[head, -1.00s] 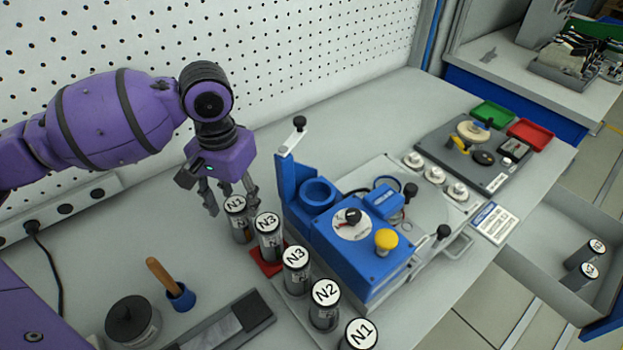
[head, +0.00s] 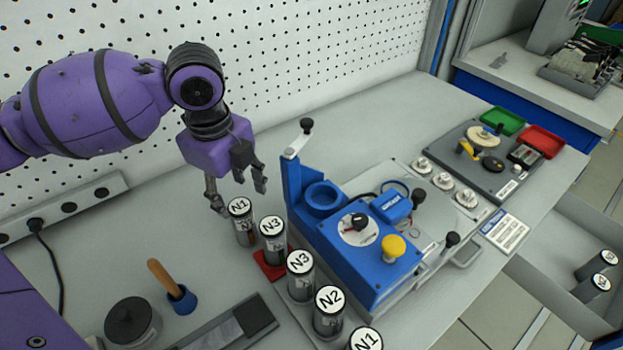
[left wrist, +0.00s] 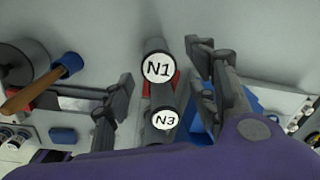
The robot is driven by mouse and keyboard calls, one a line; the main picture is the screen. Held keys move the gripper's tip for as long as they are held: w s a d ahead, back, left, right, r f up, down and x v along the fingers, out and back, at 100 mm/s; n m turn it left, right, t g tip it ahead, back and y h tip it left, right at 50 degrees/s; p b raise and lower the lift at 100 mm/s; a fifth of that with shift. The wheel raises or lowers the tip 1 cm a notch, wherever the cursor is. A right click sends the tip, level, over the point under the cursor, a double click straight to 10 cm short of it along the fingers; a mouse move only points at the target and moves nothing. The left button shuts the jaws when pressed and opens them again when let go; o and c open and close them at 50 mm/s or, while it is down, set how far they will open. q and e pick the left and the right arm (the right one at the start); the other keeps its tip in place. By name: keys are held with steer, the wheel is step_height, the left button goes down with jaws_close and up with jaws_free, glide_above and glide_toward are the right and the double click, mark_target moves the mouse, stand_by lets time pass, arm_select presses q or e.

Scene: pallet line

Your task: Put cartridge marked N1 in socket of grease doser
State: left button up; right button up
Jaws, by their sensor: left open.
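A cartridge marked N1 (head: 242,224) stands upright at the far end of a row of cartridges. It also shows in the left wrist view (left wrist: 158,68), between the fingers. My left gripper (head: 238,192) is open, just above and behind this N1 cartridge, and holds nothing. Another N1 cartridge (head: 366,340) stands at the near end of the row, cut by the frame edge. The blue grease doser (head: 367,262) stands right of the row, with a round open socket (head: 322,195) at its far left corner and a blue upright beside it. My right gripper is not in view.
An N3 cartridge (head: 272,240) is close beside the far N1, then another N3 (head: 300,276) and an N2 (head: 328,312). A wooden-handled tool (head: 165,278) in a blue cup and a dark round container (head: 132,322) stand at left. The pegboard wall (head: 300,60) is behind.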

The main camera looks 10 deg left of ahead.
mark_target(237, 209)
arm_select(q)
steer(key=m, duration=0.5)
steer(key=shift+a+m, duration=0.1)
steer(key=shift+m, duration=0.3)
steer(key=m, duration=0.2)
steer(key=shift+m, duration=0.4)
steer(key=m, duration=0.4)
steer(key=shift+s+r+b, duration=0.1)
steer(key=shift+b, duration=0.2)
steer(key=m, duration=0.3)
steer(key=shift+t, duration=0.3)
step_height(237, 209, down, 8)
steer(key=shift+a+r+b, duration=0.1)
steer(key=shift+r+b, duration=0.05)
steer(key=shift+b, duration=0.15)
jaws_close()
